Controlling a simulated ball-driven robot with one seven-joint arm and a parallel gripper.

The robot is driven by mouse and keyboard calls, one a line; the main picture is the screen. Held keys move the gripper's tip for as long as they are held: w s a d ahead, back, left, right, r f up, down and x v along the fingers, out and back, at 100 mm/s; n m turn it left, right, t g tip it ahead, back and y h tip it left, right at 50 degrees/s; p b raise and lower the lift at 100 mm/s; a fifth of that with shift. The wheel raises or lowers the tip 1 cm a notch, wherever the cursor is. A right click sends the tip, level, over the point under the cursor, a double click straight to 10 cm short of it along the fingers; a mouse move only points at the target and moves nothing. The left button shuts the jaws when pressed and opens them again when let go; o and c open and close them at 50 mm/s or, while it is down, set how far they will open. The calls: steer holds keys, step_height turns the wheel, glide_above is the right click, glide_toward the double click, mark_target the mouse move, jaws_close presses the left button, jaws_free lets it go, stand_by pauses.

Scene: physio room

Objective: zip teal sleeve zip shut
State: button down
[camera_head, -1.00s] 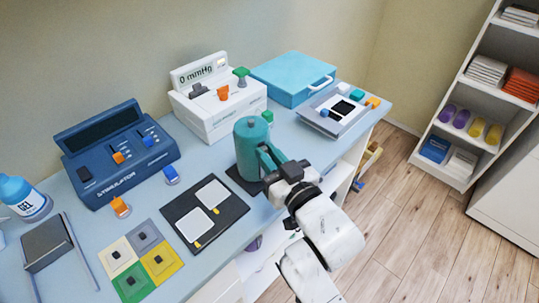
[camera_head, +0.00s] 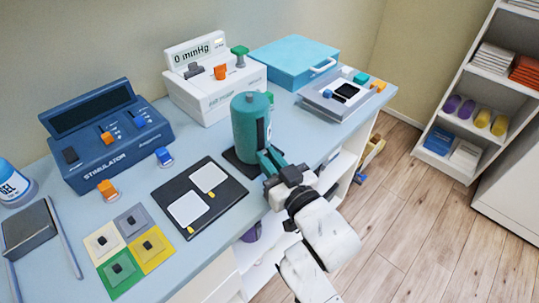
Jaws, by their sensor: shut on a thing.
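The teal sleeve (camera_head: 247,118) is an upright cylinder with a small knob on top, standing on a dark base (camera_head: 236,163) near the desk's front edge. A dark vertical strip (camera_head: 261,132), apparently the zip line, shows on its right side. My gripper (camera_head: 265,157) is at the lower right side of the sleeve, below the visible part of that strip. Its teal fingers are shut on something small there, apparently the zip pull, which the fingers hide. I cannot see how the zip's teeth stand.
A black mat with two white pads (camera_head: 188,210) lies left of the sleeve. A white pressure unit (camera_head: 208,97) stands behind it, and the blue stimulator (camera_head: 108,137) is at left. A teal case (camera_head: 292,62) and a grey tray (camera_head: 326,107) lie behind right. Open floor is at right.

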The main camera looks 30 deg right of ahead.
steer(key=shift+f, duration=0.6)
steer(key=c, duration=1.1)
jaws_free()
steer(key=s, duration=1)
steer(key=shift+s+d+b, duration=0.3)
steer(key=shift+s+b, duration=0.1)
